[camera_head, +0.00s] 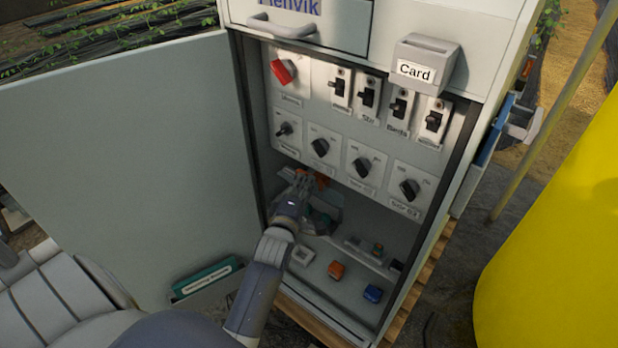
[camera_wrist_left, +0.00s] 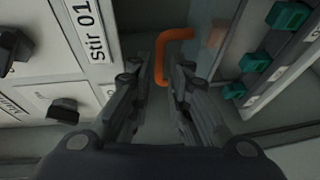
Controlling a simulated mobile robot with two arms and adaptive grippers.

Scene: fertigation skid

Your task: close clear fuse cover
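The clear fuse cover is hard to make out; its see-through panel seems to be at the faint pane (camera_wrist_left: 218,38) beside an orange handle (camera_wrist_left: 161,62) in the left wrist view. The orange handle also shows in the head view (camera_head: 322,180), under the knob panel. Teal fuses (camera_wrist_left: 256,61) sit in a row to the right of the handle in the wrist view. My left gripper (camera_head: 306,184) reaches into the cabinet; its fingers (camera_wrist_left: 162,78) are apart, with the handle at or just beyond the gap. I cannot tell whether they touch it. My right gripper is out of view.
The grey cabinet's door (camera_head: 130,150) stands open at left, with a green booklet (camera_head: 207,276) in its pocket. Switches and black knobs (camera_head: 360,167) are above my gripper. An orange button block (camera_head: 336,270) and a blue one (camera_head: 373,293) sit on the cabinet floor.

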